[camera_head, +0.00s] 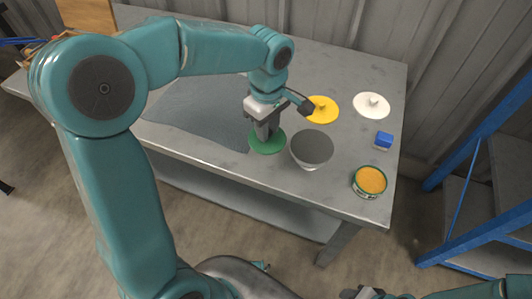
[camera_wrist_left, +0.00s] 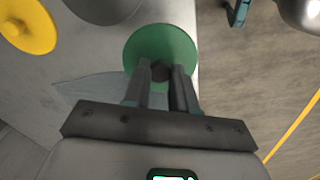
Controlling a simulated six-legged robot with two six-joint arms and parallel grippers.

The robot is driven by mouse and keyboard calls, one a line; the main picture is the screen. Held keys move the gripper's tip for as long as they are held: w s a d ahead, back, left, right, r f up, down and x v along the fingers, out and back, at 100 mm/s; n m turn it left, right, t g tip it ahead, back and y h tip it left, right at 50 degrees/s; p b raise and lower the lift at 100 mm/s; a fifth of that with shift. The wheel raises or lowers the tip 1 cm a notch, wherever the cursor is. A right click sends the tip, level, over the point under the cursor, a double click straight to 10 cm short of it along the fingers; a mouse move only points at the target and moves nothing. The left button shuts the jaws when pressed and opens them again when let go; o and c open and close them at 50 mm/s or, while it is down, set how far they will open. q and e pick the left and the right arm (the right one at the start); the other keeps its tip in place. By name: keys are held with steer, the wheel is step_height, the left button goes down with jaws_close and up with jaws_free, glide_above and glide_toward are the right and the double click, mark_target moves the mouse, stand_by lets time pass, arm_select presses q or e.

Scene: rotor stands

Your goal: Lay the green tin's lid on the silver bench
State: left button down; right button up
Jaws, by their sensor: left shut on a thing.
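The silver bench (camera_head: 235,172) runs across the head view. My left gripper (camera_head: 268,134) points down over its front part and is shut on the knob of the green lid (camera_head: 277,147). The lid is a flat green disc, held level; I cannot tell whether it touches the bench top. In the left wrist view the green lid (camera_wrist_left: 160,42) lies beyond my left gripper (camera_wrist_left: 163,75), its dark knob between the fingertips. A short green tin (camera_head: 369,190) with orange content stands open at the bench's right front. My right gripper (camera_head: 370,293) shows only partly at the bottom edge.
A grey-topped round container (camera_head: 312,148) stands close right of the green lid. A yellow lid (camera_head: 323,110), a white lid (camera_head: 371,105) and a blue block (camera_head: 383,140) are behind and right. A dark grey mat (camera_head: 200,112) lies left. Blue shelving (camera_head: 480,150) stands right.

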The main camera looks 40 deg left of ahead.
arm_select(q)
step_height(320, 180, down, 10)
steer(key=shift+r+b, duration=0.15)
steer(key=shift+b, duration=0.35)
steer(key=shift+f, duration=0.2)
steer(key=c, duration=0.9)
jaws_free()
steer(key=shift+r, duration=0.1)
steer(key=shift+r, duration=0.15)
